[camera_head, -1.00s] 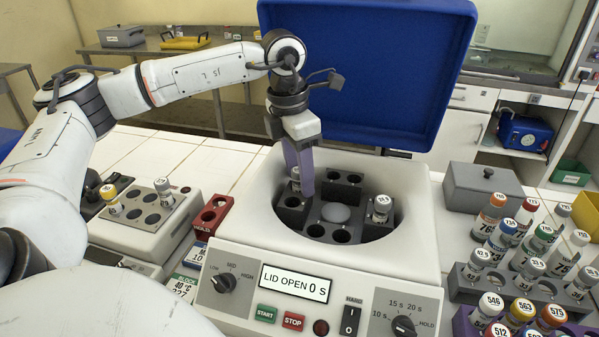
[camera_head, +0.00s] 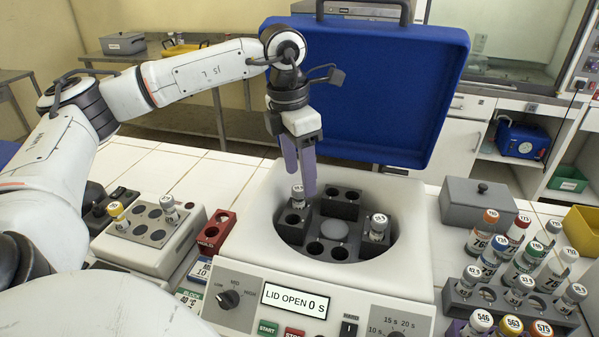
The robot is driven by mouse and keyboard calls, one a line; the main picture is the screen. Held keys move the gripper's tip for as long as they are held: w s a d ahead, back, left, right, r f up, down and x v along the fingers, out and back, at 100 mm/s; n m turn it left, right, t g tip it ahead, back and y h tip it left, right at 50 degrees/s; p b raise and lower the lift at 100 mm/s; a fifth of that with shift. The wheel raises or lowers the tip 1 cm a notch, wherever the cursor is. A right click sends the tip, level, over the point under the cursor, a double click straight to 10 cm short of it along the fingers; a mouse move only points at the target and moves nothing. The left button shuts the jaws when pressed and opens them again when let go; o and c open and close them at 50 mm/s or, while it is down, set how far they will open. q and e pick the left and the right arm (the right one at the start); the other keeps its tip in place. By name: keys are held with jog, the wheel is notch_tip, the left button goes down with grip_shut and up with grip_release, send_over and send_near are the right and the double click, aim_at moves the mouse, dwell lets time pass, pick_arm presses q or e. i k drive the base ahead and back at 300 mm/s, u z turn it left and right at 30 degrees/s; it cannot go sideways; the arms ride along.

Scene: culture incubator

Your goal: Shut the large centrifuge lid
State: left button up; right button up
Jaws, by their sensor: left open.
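The large centrifuge (camera_head: 412,225) stands in the middle of the bench, its bowl uncovered. Its blue lid (camera_head: 385,95) is raised upright at the back, with a dark handle (camera_head: 352,8) on its top edge. The display (camera_head: 295,300) reads "LID OPEN 0 s". In the rotor (camera_head: 334,228), a capped tube (camera_head: 298,196) sits at the left and another (camera_head: 377,228) at the right. My left gripper (camera_head: 300,190) is open, pointing down over the left back of the bowl, its fingertips close to the left tube; I cannot tell if they touch it. My right gripper is not in view.
At the right are racks of capped tubes (camera_head: 505,290), a grey lidded box (camera_head: 480,204) and a yellow bin (camera_head: 583,228). At the left are a small block device (camera_head: 150,240) with vials and a red rack (camera_head: 214,232). Bare white bench (camera_head: 200,170) shows behind the left devices.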

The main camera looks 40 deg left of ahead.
aim_at(391, 106)
jog(key=k, duration=1)
